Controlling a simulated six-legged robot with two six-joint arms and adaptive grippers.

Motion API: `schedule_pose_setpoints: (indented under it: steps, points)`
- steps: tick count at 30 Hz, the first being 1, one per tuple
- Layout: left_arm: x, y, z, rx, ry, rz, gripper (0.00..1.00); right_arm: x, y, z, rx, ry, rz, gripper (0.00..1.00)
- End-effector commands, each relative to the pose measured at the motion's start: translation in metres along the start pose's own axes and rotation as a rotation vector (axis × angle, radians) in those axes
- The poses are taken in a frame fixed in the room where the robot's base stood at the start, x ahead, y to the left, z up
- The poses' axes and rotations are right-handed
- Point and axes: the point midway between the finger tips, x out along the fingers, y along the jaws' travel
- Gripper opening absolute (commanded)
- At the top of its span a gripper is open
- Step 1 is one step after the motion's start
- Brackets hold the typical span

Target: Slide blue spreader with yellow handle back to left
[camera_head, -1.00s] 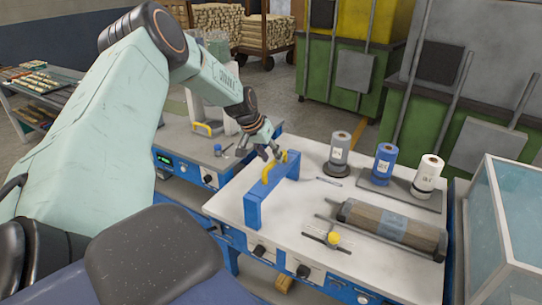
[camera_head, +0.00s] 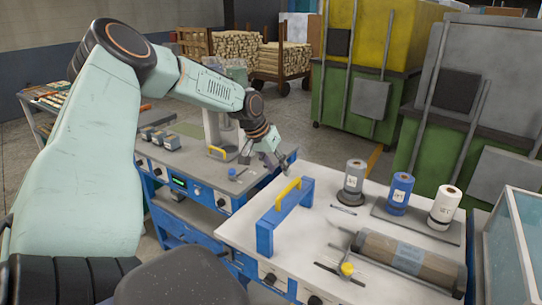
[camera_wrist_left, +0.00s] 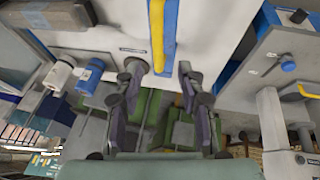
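The blue spreader (camera_head: 284,215) stands upright on the white worktop, with its yellow handle (camera_head: 288,190) along the top. The blue bar (camera_wrist_left: 174,25) and the yellow handle (camera_wrist_left: 162,35) also show in the left wrist view, ahead of the fingers. My left gripper (camera_head: 277,160) is just beyond the far end of the spreader, above the worktop's far left corner, and apart from the handle. Its two fingers (camera_wrist_left: 160,78) are spread with nothing between them. My right gripper is not in view.
Grey, blue (camera_head: 399,193) and white rolls stand at the right of the worktop. A brown roller (camera_head: 410,260) lies in front of them, beside a small yellow knob (camera_head: 347,268). A glass-sided case (camera_head: 515,245) closes the right side. A second bench (camera_head: 190,175) stands at left.

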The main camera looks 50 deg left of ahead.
Motion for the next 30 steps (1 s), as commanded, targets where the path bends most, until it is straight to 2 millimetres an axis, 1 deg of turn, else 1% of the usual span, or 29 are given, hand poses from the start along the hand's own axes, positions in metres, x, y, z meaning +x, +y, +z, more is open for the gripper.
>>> schedule_pose_setpoints:
  steps: [1,6,12,18,30]
  points:
    - [-0.007,0.001,-0.001,-0.001,0.003,0.005,0.39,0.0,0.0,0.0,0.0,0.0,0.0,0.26]
    - [-0.026,0.001,-0.001,-0.002,0.004,0.005,0.39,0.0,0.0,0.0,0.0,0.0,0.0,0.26]
    - [-0.041,0.0,-0.001,-0.001,0.003,0.003,0.39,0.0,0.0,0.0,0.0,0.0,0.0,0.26]
    - [-0.045,0.0,0.0,-0.001,0.001,0.0,0.39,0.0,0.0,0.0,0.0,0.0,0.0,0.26]
    - [-0.045,-0.001,0.0,-0.001,0.001,0.0,0.39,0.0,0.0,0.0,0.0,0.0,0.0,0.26]
